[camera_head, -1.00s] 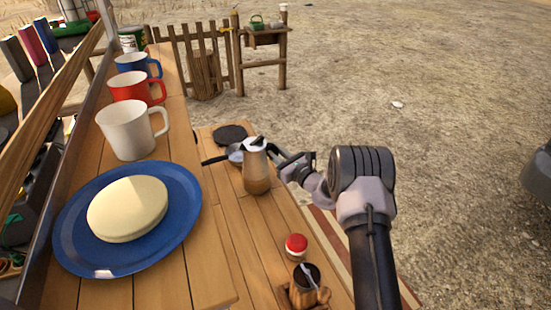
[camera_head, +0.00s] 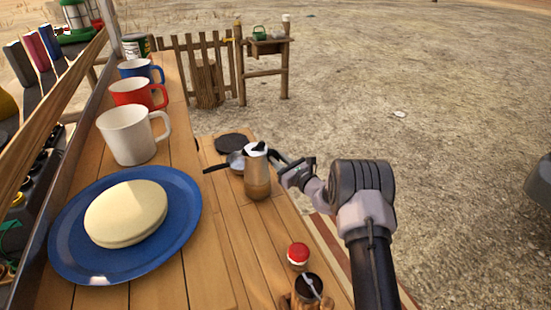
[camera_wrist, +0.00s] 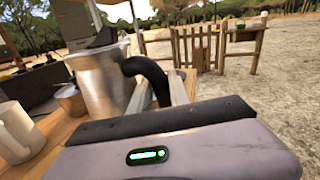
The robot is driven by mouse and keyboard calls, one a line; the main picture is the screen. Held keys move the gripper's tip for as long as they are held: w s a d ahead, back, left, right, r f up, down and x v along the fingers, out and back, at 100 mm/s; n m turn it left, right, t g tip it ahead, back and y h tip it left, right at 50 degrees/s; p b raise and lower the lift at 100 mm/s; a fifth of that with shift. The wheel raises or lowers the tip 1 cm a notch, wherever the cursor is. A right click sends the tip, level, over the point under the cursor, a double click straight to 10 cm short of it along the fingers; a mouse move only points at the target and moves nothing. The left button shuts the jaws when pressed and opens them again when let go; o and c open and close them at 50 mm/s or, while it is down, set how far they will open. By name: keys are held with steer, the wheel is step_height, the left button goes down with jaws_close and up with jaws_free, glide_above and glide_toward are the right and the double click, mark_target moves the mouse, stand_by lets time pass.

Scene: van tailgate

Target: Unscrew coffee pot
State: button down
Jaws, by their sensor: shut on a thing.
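The coffee pot (camera_head: 257,180) stands upright on the lower wooden shelf in the head view, with a pale metal top and a brownish base. My gripper (camera_head: 282,164) reaches it from the right at the height of its upper part. In the wrist view the pot's metal body (camera_wrist: 100,82) is close on the left. Its curved black handle (camera_wrist: 150,72) runs down between the fingers of my gripper (camera_wrist: 160,98), which are shut on it. The lower end of the handle is hidden behind my gripper's housing.
A blue plate (camera_head: 70,235) with a pale round item (camera_head: 126,213) and several mugs, including a white one (camera_head: 128,136), stand on the higher board at left. A red-topped jar (camera_head: 299,256) and a dark cup (camera_head: 308,288) are in front. Open ground lies right.

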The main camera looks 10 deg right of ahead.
steer(key=shift+f+b, duration=0.8)
steer(key=shift+b, duration=0.1)
stand_by(0.6)
steer(key=shift+w+a+f+n+g+y+b, duration=0.1)
steer(key=shift+w+n+g+y+b, duration=0.15)
steer(key=shift+n+g+y+b, duration=0.3)
steer(key=shift+a+y, duration=0.1)
steer(key=shift+y, duration=0.35)
steer(key=shift+r+n+g+y+b, duration=0.3)
steer(key=shift+n+g+y+b, duration=0.45)
steer(key=shift+b, duration=0.4)
steer(key=shift+r, duration=0.1)
steer(key=shift+r+p, duration=1.55)
steer(key=shift+r, duration=1.4)
